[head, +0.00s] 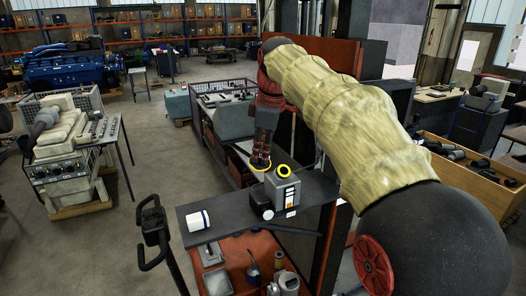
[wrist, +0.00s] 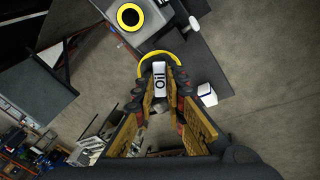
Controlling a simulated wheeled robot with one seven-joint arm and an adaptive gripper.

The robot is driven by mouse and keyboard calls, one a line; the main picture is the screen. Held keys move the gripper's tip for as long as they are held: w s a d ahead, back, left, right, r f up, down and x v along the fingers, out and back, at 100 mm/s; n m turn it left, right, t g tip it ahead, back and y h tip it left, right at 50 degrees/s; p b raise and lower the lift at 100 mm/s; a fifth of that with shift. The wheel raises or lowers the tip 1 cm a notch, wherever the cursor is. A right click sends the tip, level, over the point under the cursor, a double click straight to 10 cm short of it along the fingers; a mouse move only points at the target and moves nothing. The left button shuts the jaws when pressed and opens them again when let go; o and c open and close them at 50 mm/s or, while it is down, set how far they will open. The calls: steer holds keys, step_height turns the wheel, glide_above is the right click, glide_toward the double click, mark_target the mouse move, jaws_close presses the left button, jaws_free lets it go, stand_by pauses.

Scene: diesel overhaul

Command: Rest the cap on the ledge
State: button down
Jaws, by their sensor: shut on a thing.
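My gripper (head: 262,152) is shut on the cap (wrist: 160,76), which shows a white grip with dark lettering and a yellow rim. In the head view the cap's yellow rim (head: 260,168) hangs below my fingertips. It is left of a grey box-shaped tank (head: 283,192) with a yellow ring around its round dark opening. The tank stands on a dark grey ledge (head: 235,213). In the wrist view my gripper (wrist: 161,92) points toward the ledge (wrist: 190,52), with the cap between the fingertips. I cannot tell the height of the cap over the ledge.
A red lower shelf (head: 238,262) holds cans and trays. A dark handle post (head: 153,230) stands left. The ledge between cylinder and tank is bare.

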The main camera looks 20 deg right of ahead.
steer(key=w+a+f+g, duration=0.1)
steer(key=w+a+f, duration=0.1)
steer(key=a+f, duration=0.2)
steer(key=shift+a+f+g, duration=0.25)
steer(key=shift+f+g, duration=0.15)
steer(key=shift+f, duration=0.55)
steer(key=w+a+f+g, duration=0.1)
steer(key=w+a+f, duration=0.1)
steer(key=a+f, duration=0.2)
steer(key=shift+a+f+g, duration=0.2)
steer(key=shift+f+g, duration=0.2)
steer(key=shift+f, duration=0.5)
steer(key=shift+f, duration=0.2)
steer(key=shift+f+b, duration=1.4)
steer(key=shift+f, duration=0.9)
steer(key=c, duration=1.8)
jaws_free()
steer(key=shift+o, duration=0.2)
steer(key=shift+r, duration=0.1)
